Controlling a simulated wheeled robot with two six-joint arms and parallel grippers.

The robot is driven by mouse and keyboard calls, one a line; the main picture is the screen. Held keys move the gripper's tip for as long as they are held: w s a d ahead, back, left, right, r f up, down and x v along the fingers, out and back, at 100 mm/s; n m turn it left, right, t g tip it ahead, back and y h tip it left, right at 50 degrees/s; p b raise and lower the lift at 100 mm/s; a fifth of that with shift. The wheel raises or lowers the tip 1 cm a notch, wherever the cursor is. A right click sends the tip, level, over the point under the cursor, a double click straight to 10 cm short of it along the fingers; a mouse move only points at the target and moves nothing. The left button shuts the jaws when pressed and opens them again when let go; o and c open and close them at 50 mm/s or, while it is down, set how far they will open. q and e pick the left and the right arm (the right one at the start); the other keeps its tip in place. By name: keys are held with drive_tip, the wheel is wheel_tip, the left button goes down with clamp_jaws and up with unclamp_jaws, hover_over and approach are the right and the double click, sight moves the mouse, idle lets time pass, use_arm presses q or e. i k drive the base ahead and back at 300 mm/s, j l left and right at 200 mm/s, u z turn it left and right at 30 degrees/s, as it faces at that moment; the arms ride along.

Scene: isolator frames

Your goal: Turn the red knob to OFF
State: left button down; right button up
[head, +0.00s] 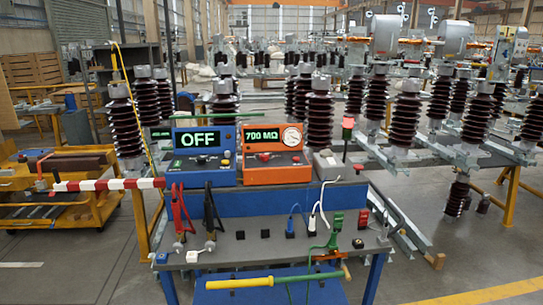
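A blue instrument box (224,179) stands on the bench, and its green-lit display (201,139) reads OFF. Neither of my grippers shows in the head view.
Red (181,211) and black (211,211) clamps stand on the grey bench top (262,247) in front of the boxes. A red-and-white striped bar (108,185) reaches in from the left. A yellow-handled rod (240,283) lies low in front. Brown ribbed insulators (319,118) stand behind.

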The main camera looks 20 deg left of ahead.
sight(264, 157)
drive_tip(key=i+j, duration=0.15)
drive_tip(key=j, duration=0.25)
drive_tip(key=i+j+z, duration=0.1)
drive_tip(key=j, duration=0.3)
drive_tip(key=i+j+z, duration=0.1)
drive_tip(key=j, duration=0.3)
drive_tip(key=i, duration=0.1)
